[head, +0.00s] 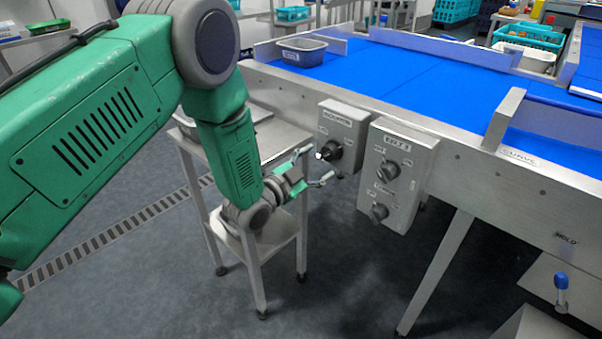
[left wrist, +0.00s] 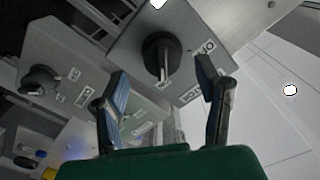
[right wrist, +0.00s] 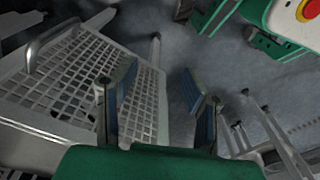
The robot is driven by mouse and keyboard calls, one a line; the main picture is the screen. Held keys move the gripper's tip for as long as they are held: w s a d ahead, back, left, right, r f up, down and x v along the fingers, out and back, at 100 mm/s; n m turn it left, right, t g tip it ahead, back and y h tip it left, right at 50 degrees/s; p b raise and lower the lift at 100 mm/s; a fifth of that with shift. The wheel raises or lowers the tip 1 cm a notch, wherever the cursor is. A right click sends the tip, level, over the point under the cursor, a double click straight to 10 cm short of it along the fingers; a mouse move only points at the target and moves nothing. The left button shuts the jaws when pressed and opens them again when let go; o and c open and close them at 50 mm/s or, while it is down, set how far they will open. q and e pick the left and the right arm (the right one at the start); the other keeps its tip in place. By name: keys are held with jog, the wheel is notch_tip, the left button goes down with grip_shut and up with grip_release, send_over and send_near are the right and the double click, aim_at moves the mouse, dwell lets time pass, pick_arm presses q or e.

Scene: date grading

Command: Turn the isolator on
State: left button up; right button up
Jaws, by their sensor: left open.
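The isolator box (head: 345,121) is a grey box on the side of the conveyor frame, with a black rotary knob (head: 329,151) on its front. In the left wrist view the isolator knob (left wrist: 161,54) sits between and beyond the fingertips, with an OFF label beside it. My left gripper (head: 317,166) is open, just in front of the knob and apart from it; its fingers also show in the left wrist view (left wrist: 165,88). My right gripper (right wrist: 160,85) is open and empty in the right wrist view, above the floor near a perforated metal step.
A second grey control box (head: 398,172) with two knobs hangs right of the isolator. A steel stand (head: 254,262) is below my left arm. The blue conveyor belt (head: 400,75) carries a grey tub (head: 302,52). A blue-knobbed lever (head: 561,283) is at lower right.

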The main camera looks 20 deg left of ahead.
pick_arm(q)
jog(key=v, duration=0.7)
jog(key=s+a+f+n+g+y+p, duration=0.1)
jog(key=s+f+n+g+y+p, duration=0.15)
jog(key=s+f+n+g, duration=0.4)
jog(key=s+a+f+n+g+y, duration=0.1)
jog(key=s+f+g, duration=0.2)
jog(key=s, duration=0.6)
jog(key=s+a+f+n+g+y+p, duration=0.1)
jog(key=s+f+g, duration=0.2)
jog(key=s, duration=0.7)
jog(key=s+a+f+n+g+y+p, duration=0.1)
jog(key=s+f+n+g, duration=0.1)
jog(key=s, duration=0.8)
jog(key=shift+s+a+f+g+y, duration=0.2)
jog(key=shift+f+g+y, duration=0.15)
jog(key=shift+f+g, duration=0.5)
jog(key=shift+r, duration=0.1)
